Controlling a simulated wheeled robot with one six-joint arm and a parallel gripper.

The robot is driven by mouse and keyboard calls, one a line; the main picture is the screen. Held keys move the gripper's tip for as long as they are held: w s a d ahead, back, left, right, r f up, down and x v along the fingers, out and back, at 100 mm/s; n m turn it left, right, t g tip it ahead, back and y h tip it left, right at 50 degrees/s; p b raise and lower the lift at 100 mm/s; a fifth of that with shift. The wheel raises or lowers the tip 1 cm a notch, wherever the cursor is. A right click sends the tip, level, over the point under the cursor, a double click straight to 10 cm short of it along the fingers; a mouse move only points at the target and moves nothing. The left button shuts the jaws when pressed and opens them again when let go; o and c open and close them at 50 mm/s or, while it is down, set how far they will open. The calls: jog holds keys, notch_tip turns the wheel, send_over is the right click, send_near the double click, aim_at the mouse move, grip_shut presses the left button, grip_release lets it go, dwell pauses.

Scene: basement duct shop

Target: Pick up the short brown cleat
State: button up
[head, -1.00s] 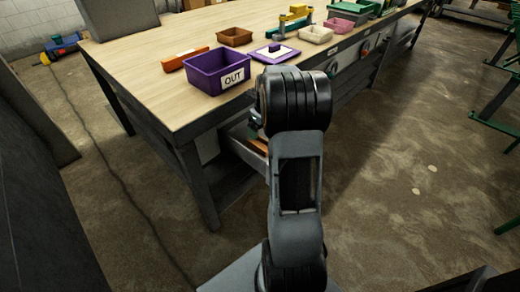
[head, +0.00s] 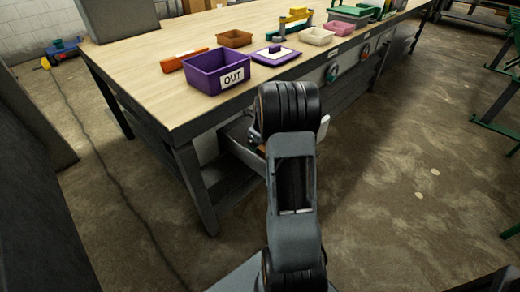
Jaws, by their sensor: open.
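I cannot make out a short brown cleat for certain in the head view. A small brownish patch shows beside my arm at the bench's near side, too small and covered to name. My arm rises in the middle of the view, and its dark joint covers what lies behind it. My gripper's jaws are hidden behind the arm, so I see neither fingertips nor anything between them.
The wooden bench (head: 150,88) carries a purple bin marked OUT (head: 205,72), an orange bar (head: 185,60), a brown tray (head: 234,38), a purple-and-white plate (head: 276,55), and cream (head: 317,36) and pink (head: 341,27) trays.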

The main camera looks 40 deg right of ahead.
jog(key=shift+c, duration=0.4)
jog(key=shift+r, duration=0.1)
jog(key=c, duration=0.9)
